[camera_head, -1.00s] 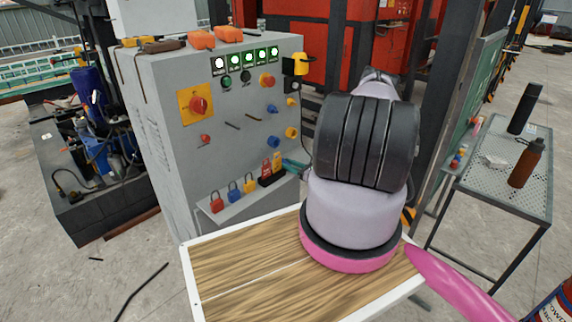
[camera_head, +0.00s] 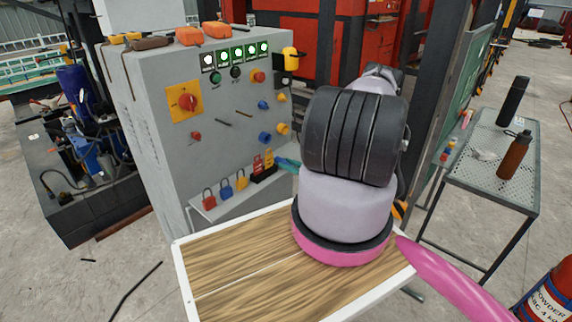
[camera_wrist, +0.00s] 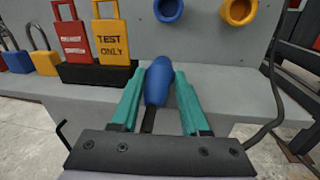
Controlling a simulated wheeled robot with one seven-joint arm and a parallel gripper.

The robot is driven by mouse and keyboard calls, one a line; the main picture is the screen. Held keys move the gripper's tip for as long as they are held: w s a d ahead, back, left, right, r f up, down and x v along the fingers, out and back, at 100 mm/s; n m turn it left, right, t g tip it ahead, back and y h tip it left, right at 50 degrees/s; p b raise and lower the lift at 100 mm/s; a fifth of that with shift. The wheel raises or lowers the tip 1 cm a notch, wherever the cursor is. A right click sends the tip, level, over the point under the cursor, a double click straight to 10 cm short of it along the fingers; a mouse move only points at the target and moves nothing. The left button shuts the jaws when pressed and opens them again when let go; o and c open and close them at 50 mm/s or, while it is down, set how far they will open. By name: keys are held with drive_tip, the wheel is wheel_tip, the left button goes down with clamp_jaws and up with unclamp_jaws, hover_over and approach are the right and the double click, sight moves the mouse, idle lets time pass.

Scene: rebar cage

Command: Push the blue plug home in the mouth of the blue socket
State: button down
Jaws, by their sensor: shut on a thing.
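My gripper (camera_wrist: 160,82) has teal fingers shut on the blue plug (camera_wrist: 157,84), which sits between them and points away toward the panel. The blue socket (camera_wrist: 169,9) shows at the top of the wrist view, cut by the frame edge, with its round mouth facing me. The plug is below the socket in that picture and apart from it. In the head view the blue socket (camera_head: 265,137) is on the grey panel; my gripper (camera_head: 287,163) shows only as teal tips below and right of it, the rest hidden behind my arm.
A yellow socket (camera_wrist: 240,10) is right of the blue one. A shelf below holds several padlocks (camera_wrist: 44,58) and red and yellow tags (camera_wrist: 112,40) in a black block (camera_wrist: 95,75), close left of my gripper. A dark cable (camera_wrist: 275,90) hangs at right.

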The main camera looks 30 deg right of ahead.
drive_tip(key=shift+c, duration=1.6)
unclamp_jaws()
drive_tip(key=shift+s, duration=0.1)
drive_tip(key=v, duration=1.1)
drive_tip(key=w+a+r+n+g+y, duration=0.1)
drive_tip(key=a+r+n+g, duration=0.35)
drive_tip(key=r, duration=0.65)
drive_tip(key=w+a+r+n+g, duration=0.2)
drive_tip(key=a+r+n+g, duration=0.3)
drive_tip(key=r, duration=0.6)
drive_tip(key=w+a+r+n+g+y, duration=0.1)
drive_tip(key=a+r+n+g, duration=0.35)
drive_tip(key=r, duration=0.65)
drive_tip(key=s+a+r+n+h, duration=0.3)
drive_tip(key=s+a+r+n, duration=0.15)
drive_tip(key=r, duration=0.25)
drive_tip(key=s+a+r+n+h, duration=0.25)
drive_tip(key=s+a+r, duration=0.2)
drive_tip(key=r, duration=0.25)
drive_tip(key=s+a+r+n+t+h, duration=0.3)
drive_tip(key=s+a+r+n+t, duration=0.1)
drive_tip(key=s+r, duration=0.6)
drive_tip(key=s+n+t, duration=0.1)
drive_tip(key=s+n, duration=0.1)
drive_tip(key=shift+s, duration=0.35)
